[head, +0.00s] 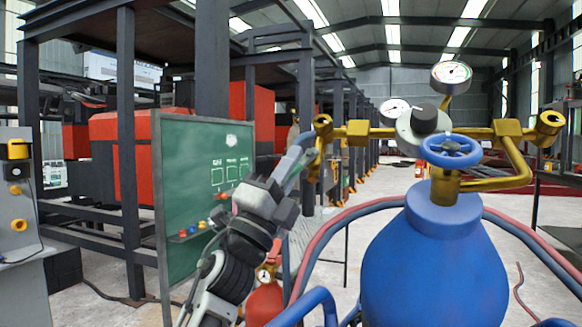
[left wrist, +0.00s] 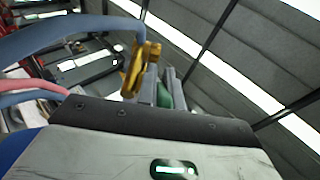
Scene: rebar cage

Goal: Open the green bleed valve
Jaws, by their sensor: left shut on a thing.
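The green bleed valve (left wrist: 164,92) shows as a small green piece between the fingers of my left gripper (left wrist: 160,85) in the left wrist view. In the head view my left gripper (head: 299,160) is at the left end of the brass manifold (head: 371,130), just below and left of its end fitting (head: 322,125). The gripper is shut on the valve, and its fingers hide most of it. The brass fitting also shows beside the fingers in the left wrist view (left wrist: 135,72). My right gripper is not in view.
A blue gas cylinder (head: 433,262) with a blue handwheel (head: 450,151) stands below the manifold. Two gauges (head: 451,76) sit above it. Red and blue hoses (head: 335,228) curve around the cylinder. A green board (head: 203,190) stands left, behind my left arm.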

